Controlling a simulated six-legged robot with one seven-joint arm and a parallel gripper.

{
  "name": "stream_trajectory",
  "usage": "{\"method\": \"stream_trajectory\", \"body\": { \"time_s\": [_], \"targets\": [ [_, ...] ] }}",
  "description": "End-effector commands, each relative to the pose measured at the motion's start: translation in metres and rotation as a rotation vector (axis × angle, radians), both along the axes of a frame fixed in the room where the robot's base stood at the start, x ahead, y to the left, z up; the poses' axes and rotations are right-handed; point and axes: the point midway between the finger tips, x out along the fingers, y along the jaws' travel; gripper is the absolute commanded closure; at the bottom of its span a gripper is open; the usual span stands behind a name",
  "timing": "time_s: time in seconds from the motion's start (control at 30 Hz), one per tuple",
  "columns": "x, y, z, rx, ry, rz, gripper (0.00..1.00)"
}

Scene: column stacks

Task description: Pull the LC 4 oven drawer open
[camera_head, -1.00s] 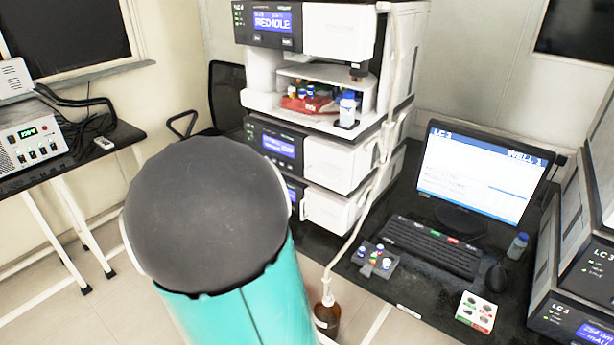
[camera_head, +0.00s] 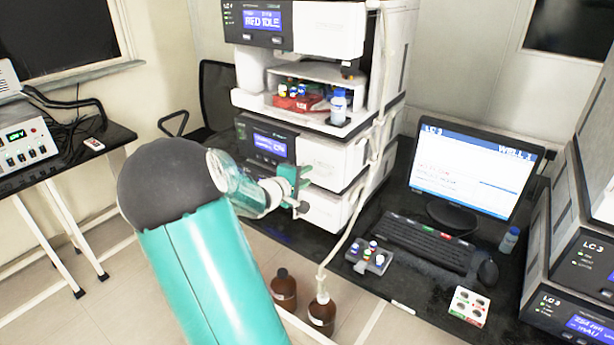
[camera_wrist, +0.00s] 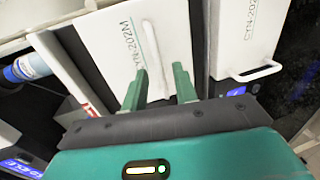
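The LC 4 stack stands in the middle of the head view. The oven drawer's white front (camera_head: 338,158) is below the open vial bay, beside a blue display. It also shows in the wrist view (camera_wrist: 105,40) with a pale bar handle (camera_wrist: 151,48) on it. My gripper (camera_head: 303,177) is at this front, coming from the left. In the wrist view, the two green fingers of my gripper (camera_wrist: 159,72) are apart, one on each side of the bar's near end. Whether they touch it, I cannot tell. The drawer looks closed.
A lower white front (camera_wrist: 246,40) with its own handle (camera_wrist: 246,74) is close by. A tube (camera_head: 352,215) hangs past the stack to a brown bottle (camera_head: 321,314); another brown bottle (camera_head: 284,290) stands beside it. A monitor (camera_head: 470,175) and keyboard (camera_head: 430,240) are to the right.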

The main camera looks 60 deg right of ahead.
Motion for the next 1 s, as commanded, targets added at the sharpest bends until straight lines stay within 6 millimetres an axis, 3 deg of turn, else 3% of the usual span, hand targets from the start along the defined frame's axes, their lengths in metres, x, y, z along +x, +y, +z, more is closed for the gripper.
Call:
{"method": "stream_trajectory", "body": {
  "time_s": [0.13, 0.4, 0.57, 1.0],
  "targets": [
    [-0.0018, -0.0111, -0.0025, 0.0, -0.001, -0.001, 0.71],
    [-0.0018, -0.0123, -0.0027, 0.001, -0.001, 0.0, 0.71],
    [-0.0018, -0.0121, -0.0027, 0.0, -0.001, 0.0, 1.0],
    [-0.0003, -0.0038, -0.0021, 0.0, -0.002, 0.001, 1.0]
  ]
}}
